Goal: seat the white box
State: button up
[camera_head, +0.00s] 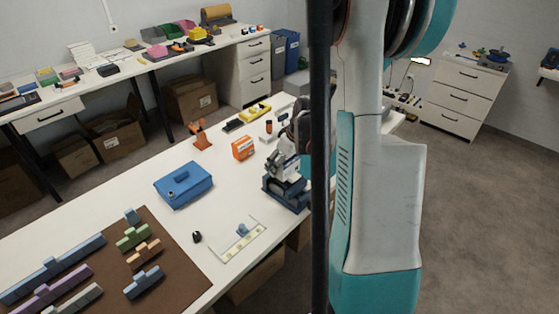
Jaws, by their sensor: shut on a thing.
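My gripper (283,178) is at the right of the long white table, low over a dark blue holder (297,207). It is shut on a small pale thing (289,168), which appears to be the white box. The fingers and my arm cover much of it. It is over or within the blue holder; I cannot tell whether it touches the holder's floor, or whether it is upright.
A blue case (183,185) and an orange box (243,148) stand left of my gripper. An orange stand (202,137) is behind them. A white frame (238,240) lies in front. A brown mat (178,243) bears several coloured blocks. Some bare table separates these.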

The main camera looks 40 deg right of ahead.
aim_at(292, 159)
jog(key=shift+f, duration=0.5)
jog(key=shift+f+b, duration=1.75)
jog(key=shift+f, duration=0.15)
jog(key=o, duration=1.2)
jog(key=shift+r, duration=0.1)
jog(key=v, duration=1.2)
jog(key=shift+w, duration=0.1)
